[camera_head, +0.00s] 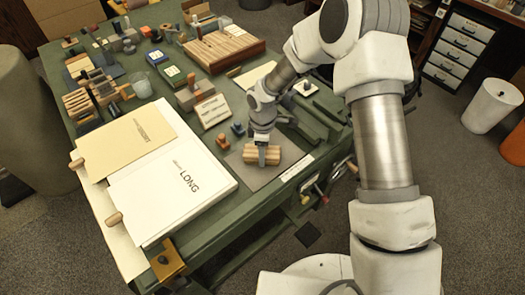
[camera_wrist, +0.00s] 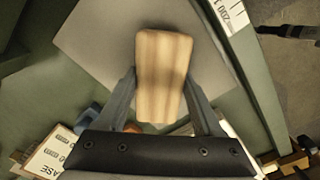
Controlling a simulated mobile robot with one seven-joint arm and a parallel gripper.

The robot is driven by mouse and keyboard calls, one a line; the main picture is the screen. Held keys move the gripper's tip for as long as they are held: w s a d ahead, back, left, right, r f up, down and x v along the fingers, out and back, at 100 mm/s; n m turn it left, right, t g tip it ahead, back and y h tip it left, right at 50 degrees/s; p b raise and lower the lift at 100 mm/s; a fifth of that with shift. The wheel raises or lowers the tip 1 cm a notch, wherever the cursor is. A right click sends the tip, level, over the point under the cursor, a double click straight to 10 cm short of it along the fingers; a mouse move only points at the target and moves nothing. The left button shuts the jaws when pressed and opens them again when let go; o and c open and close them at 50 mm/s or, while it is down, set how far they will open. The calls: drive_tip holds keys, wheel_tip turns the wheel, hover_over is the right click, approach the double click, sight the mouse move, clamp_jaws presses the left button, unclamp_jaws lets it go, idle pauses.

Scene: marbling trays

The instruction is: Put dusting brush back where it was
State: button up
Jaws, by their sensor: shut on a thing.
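A pale wooden block with rounded ends, which looks to be the dusting brush (camera_head: 268,156), is at the front right of the green bench, over a grey square mat (camera_head: 262,180). My gripper (camera_head: 262,147) reaches down from above and is shut on its middle. In the wrist view my gripper (camera_wrist: 163,92) has one finger on each side of the brush (camera_wrist: 162,70), with the grey mat (camera_wrist: 90,38) below. I cannot tell whether the brush touches the mat. Its underside is hidden.
A large white board lettered LONG (camera_head: 165,200) lies left of the mat. Small orange (camera_head: 222,141) and blue (camera_head: 237,128) pieces stand just behind it. Small blocks, boxes and a wooden tray (camera_head: 222,48) crowd the back. The bench's front edge (camera_head: 290,185) is close.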

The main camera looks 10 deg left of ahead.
drive_tip(key=shift+f, duration=0.2)
drive_tip(key=o, duration=1.2)
drive_tip(key=shift+r, duration=0.15)
